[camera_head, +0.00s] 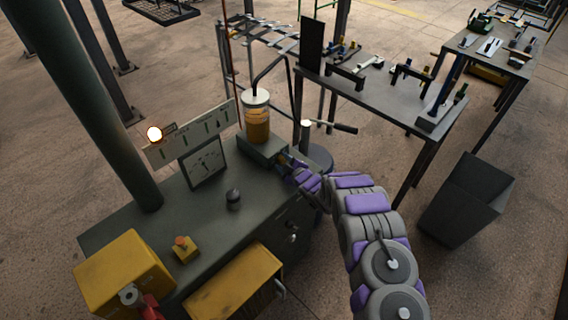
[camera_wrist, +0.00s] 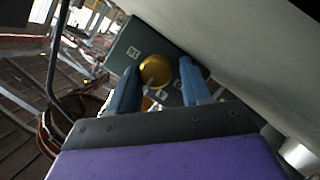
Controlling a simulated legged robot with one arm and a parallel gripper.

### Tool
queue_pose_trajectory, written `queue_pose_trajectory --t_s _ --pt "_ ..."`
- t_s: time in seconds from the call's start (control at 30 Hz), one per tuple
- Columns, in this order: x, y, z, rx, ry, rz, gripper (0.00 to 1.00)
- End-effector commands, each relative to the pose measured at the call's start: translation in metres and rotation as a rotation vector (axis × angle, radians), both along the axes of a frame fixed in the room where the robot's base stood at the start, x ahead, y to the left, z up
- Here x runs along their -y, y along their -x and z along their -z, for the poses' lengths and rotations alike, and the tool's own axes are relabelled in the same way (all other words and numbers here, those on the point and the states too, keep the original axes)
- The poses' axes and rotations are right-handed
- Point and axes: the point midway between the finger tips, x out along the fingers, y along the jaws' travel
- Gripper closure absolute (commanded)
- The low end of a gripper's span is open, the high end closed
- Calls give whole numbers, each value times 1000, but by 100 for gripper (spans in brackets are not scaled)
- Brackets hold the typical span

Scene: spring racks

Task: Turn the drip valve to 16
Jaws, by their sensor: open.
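The drip valve appears to be the round brass knob (camera_wrist: 155,70) on the face of a dark green box in the wrist view. Small white labels surround it, too blurred to read surely. In the head view the box (camera_head: 262,149) sits on the bench under a jar of amber liquid (camera_head: 257,122); my gripper hides the knob there. My gripper (camera_wrist: 158,74) is open, with one blue finger on each side of the knob. I cannot tell whether the fingers touch it. My gripper (camera_head: 286,163) also shows at the box's right side in the head view.
The dark bench (camera_head: 130,229) carries a gauge panel (camera_head: 205,163), a black knob (camera_head: 233,199) and a yellow button box (camera_head: 185,249). A green post (camera_head: 95,110) stands at left. A tool table (camera_head: 385,97) and a dark bin (camera_head: 467,200) stand at right.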

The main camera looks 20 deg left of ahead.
Motion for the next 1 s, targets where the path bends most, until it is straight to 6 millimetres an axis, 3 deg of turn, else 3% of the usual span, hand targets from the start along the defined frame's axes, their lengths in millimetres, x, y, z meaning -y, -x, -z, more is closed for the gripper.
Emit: queue_pose_trajectory --t_s 0.23,0.63,1.0 --pt "2 -1 -1 0 -2 2 54" --pt "-1 -1 0 1 1 0 92" --pt "-2 -2 -2 -55 -26 -2 93"
